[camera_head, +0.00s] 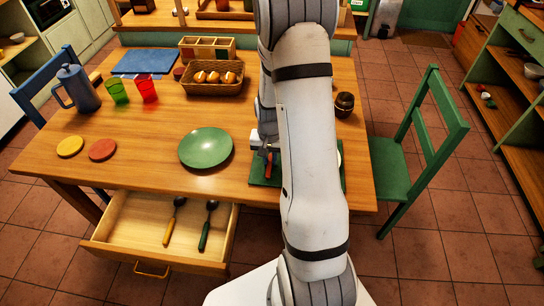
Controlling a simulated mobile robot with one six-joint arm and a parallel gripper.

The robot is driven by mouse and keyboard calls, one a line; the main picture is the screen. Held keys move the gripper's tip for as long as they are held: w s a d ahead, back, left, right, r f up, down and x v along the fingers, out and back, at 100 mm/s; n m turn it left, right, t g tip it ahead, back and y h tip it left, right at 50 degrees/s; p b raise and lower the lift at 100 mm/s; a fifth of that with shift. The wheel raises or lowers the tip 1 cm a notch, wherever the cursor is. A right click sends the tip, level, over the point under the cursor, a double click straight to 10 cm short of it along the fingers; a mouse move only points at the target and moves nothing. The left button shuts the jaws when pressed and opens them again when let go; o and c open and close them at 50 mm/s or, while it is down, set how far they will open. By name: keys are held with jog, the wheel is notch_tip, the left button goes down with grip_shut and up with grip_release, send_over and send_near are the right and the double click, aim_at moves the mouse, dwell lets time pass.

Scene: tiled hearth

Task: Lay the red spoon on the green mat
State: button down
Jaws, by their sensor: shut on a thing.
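The green mat (258,181) lies at the front right of the wooden table, mostly hidden behind my arm. My gripper (264,152) is over the mat's left part, partly hidden by my arm. It is shut on a thin red piece, which I take for the red spoon (268,166). Only a short red length shows; the rest of the spoon is hidden. I cannot tell whether it touches the mat.
A green plate (206,148) lies left of the mat. The open drawer (128,221) holds a yellow-handled spoon (173,222) and a green-handled spoon (208,226). A bread basket (213,90), cups and a blue jug (77,88) stand farther back. A green chair (400,165) is at right.

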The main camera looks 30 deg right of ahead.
aim_at(270, 161)
jog(key=shift+f, duration=0.1)
jog(key=c, duration=1.9)
grip_release()
jog(key=shift+f, duration=0.1)
jog(key=o, duration=0.5)
notch_tip(270, 161, up, 11)
jog(key=s+a+r+n+t, duration=0.1)
jog(key=s+a+r+n, duration=0.2)
jog(key=s+a+r, duration=0.3)
jog(key=s+a+r+n+t, duration=0.1)
jog(key=s+a+r+n, duration=0.2)
jog(key=s+a+r, duration=0.3)
jog(key=s+r, duration=0.2)
jog(key=s, duration=0.2)
jog(key=shift+s+a+r+n+t, duration=0.2)
jog(key=shift+s+n+t, duration=0.1)
jog(key=shift+s+n, duration=0.1)
